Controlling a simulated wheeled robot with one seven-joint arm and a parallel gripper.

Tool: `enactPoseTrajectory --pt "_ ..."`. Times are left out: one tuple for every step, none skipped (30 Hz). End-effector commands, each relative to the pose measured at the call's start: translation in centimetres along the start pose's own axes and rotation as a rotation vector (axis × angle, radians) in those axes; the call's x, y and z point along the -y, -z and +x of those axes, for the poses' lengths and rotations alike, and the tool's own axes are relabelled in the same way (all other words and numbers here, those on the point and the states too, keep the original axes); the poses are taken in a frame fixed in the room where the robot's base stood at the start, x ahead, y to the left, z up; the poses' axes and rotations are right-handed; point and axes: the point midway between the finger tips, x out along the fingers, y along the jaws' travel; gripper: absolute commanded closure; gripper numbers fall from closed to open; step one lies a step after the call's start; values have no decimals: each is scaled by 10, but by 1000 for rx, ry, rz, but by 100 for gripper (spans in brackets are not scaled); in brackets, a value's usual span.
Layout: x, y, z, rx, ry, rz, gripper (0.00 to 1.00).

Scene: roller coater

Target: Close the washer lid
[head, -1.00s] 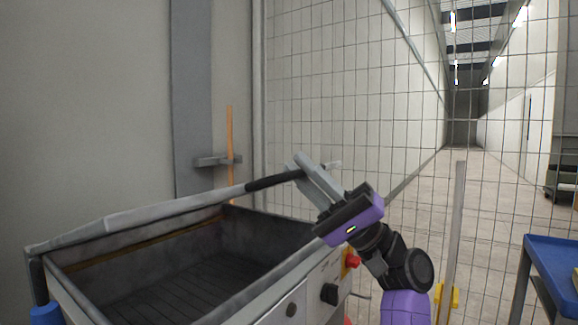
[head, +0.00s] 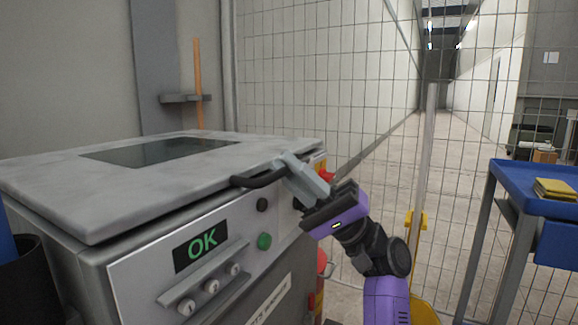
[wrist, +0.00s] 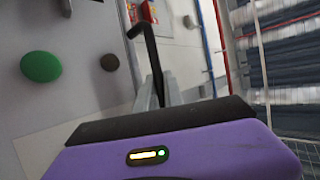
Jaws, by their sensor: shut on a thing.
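The grey washer lid (head: 95,185), with a dark window, lies nearly flat over the washer body (head: 85,265) in the head view. It covers the tub, whose inside is hidden. I cannot tell whether its front edge is fully seated. The black lid handle (head: 256,180) sticks out at the lid's front right. My gripper (head: 288,168) is shut on this handle at its right end. In the wrist view the dark handle (wrist: 150,50) runs up from between the grey fingers (wrist: 156,92).
The front panel shows a green OK display (head: 202,244), a green button (head: 264,241) and several knobs. A red button (head: 326,175) is close beside my gripper. A mesh fence stands behind. A blue cart (head: 535,190) with yellow items stands at the right.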

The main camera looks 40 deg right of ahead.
Motion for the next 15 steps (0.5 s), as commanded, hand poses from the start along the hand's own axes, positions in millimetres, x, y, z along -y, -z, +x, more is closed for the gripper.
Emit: enactPoseTrajectory --pt "-6 -1 -5 -1 -10 4 100" --pt "-6 -1 -5 -1 -10 5 100" --pt "-7 -1 -6 -1 -11 5 100" --pt "-7 -2 -6 -1 -12 5 100" --pt "-8 -2 -6 -1 -13 6 100" --pt "-8 -2 -6 -1 -14 6 100" --pt "-8 -2 -6 -1 -15 7 100" --pt "-9 -2 -6 -1 -15 7 100" --pt "-9 -2 -6 -1 -16 7 100" --pt "-10 -2 -7 -1 -17 8 100" --pt "-10 -2 -7 -1 -18 8 100" --pt "-10 -2 -7 -1 -18 8 85" --pt "-11 -2 -7 -1 -18 9 79" --pt "-11 -2 -7 -1 -18 9 74" --pt "-10 -2 -7 -1 -18 9 66"
